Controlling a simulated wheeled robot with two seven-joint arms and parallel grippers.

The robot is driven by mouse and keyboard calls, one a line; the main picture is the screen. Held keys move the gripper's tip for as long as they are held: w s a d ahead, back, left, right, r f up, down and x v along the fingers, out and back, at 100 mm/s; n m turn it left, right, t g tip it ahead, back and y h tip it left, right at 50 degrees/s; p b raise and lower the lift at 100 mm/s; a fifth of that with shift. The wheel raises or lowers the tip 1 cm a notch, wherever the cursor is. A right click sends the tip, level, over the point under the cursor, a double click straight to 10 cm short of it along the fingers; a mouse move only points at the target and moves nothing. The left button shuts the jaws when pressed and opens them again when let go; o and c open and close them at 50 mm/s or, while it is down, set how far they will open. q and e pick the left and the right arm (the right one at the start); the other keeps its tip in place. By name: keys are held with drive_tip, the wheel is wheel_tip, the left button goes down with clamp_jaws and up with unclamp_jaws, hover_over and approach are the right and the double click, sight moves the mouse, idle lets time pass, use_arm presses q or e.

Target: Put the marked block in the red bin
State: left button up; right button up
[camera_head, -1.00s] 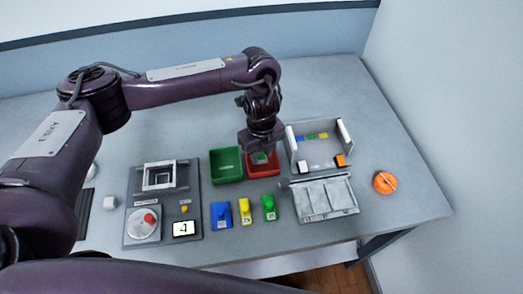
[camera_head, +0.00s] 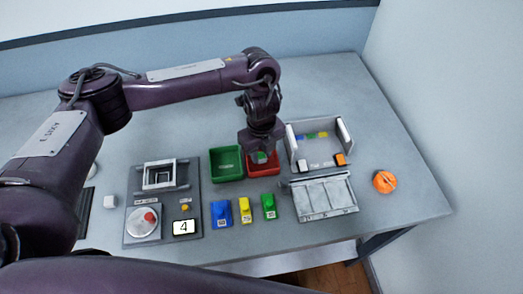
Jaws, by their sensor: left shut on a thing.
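My left gripper (camera_head: 262,154) points down over the red bin (camera_head: 265,171). It is shut on a small green block (camera_head: 261,158), which shows between its fingers at the level of the bin's opening. Whether the block touches the bin floor cannot be told, and any mark on it is too small to see. The green bin (camera_head: 226,164) stands just left of the red bin. My right gripper is not in view.
Blue (camera_head: 221,213), yellow (camera_head: 245,209) and green (camera_head: 269,206) labelled items stand in front of the bins. A grey open tray (camera_head: 319,150) and a compartment box (camera_head: 325,196) are at right. A device panel (camera_head: 162,205) is at left. An orange roll (camera_head: 384,182) lies far right.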

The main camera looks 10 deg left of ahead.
use_arm(q)
drive_tip(key=o, duration=1.1)
drive_tip(key=shift+o, duration=0.3)
drive_tip(key=shift+w+r+p, duration=0.1)
drive_tip(key=shift+r+p, duration=0.35)
drive_tip(key=shift+p, duration=0.05)
drive_tip(key=shift+o, duration=1)
wheel_tip(320, 180, up, 4)
drive_tip(key=p, duration=0.3)
drive_tip(key=shift+p, duration=0.35)
drive_tip(key=shift+r+p, duration=0.55)
drive_tip(key=shift+p, duration=0.15)
